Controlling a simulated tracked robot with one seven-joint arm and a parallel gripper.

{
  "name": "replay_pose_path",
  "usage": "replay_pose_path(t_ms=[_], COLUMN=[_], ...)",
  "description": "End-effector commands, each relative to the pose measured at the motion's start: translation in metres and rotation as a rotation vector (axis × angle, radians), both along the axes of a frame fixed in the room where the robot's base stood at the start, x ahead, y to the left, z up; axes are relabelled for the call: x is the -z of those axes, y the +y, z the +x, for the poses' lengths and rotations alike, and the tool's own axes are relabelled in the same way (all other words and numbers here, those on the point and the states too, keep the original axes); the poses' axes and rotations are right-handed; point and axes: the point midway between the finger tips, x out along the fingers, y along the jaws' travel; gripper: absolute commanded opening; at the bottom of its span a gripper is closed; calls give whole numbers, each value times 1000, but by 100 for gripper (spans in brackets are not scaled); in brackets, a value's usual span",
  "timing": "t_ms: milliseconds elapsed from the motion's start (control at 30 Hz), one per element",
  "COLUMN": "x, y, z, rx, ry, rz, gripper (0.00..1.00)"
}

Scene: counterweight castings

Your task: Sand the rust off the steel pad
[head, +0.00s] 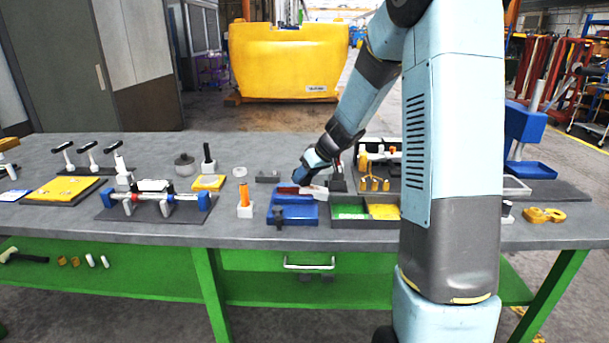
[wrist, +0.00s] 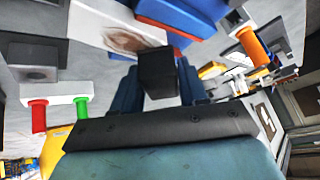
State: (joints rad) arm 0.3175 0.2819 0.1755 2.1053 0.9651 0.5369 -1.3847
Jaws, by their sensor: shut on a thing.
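My gripper (head: 302,180) reaches down at the blue fixture (head: 293,214) in the middle of the bench. In the wrist view my gripper (wrist: 157,88) has its blue fingers shut on a dark block (wrist: 158,72). A pale steel pad (wrist: 95,28) lies just beyond the block, with a brown rust patch (wrist: 128,40) on it. The block overlaps the near edge of the patch in the picture. I cannot tell whether the block touches the pad. The block's underside is hidden. In the head view my gripper hides the block and the rust.
A tray with green and yellow sections (head: 366,212) stands right of the fixture. An orange-handled piece (head: 244,198) stands to the left. A clamp rig (head: 155,200) lies further left, and yellow parts (head: 543,215) lie at the right. The front bench strip is clear.

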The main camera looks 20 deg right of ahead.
Motion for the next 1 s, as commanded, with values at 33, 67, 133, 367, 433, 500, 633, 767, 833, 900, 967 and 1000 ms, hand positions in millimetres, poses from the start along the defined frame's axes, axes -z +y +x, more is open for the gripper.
replay_pose_path(t_ms=[33, 67, 133, 367, 433, 500, 633, 767, 833, 900, 967, 1000], x=[1, 1, 2, 5, 5, 5, 7, 9, 10, 11, 11, 11], y=[0, 0, 1, 2, 1, 0, -7, -16, -20, -25, -28, -29], z=[0, 0, 0, 0, 0, 0, -2, -5, -7, -8, -9, -10], rx=[0, 0, -1, -1, -1, 0, 1, 2, 0, -1, 1, 0], ry=[0, 0, 0, 0, 0, 0, 0, 1, 1, 0, 0, 0], rz=[0, 0, 0, 0, 0, 0, 0, 1, 1, 1, 0, 0], gripper=[14, 14, 14, 14, 14, 14, 14, 14, 14, 14, 14, 14])
